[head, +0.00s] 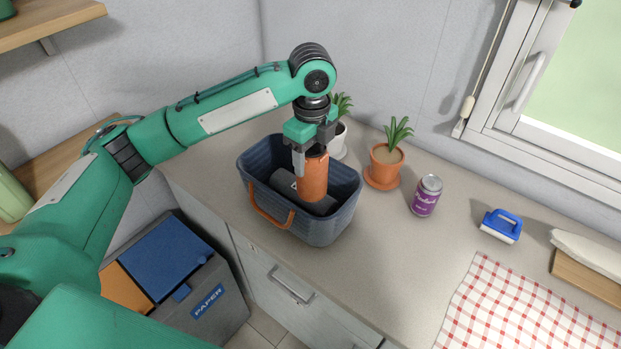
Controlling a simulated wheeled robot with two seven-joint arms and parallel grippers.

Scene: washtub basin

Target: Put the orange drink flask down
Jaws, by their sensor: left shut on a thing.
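The orange drink flask (313,178) is upright in the head view, in my left gripper (305,155). The gripper points down and is shut on the flask's upper part. The flask is over the inside of a dark blue basin (328,230) with an orange handle, on the counter. A dark cylindrical thing (290,187) lies in the basin, partly behind the flask. I cannot tell whether the flask touches it or the basin floor. My right gripper is not in view.
A potted plant (385,164) and a purple can (426,196) stand right of the basin. Another plant in a white pot (340,140) is behind it. A blue brush (501,226) and checked cloth (530,306) lie farther right.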

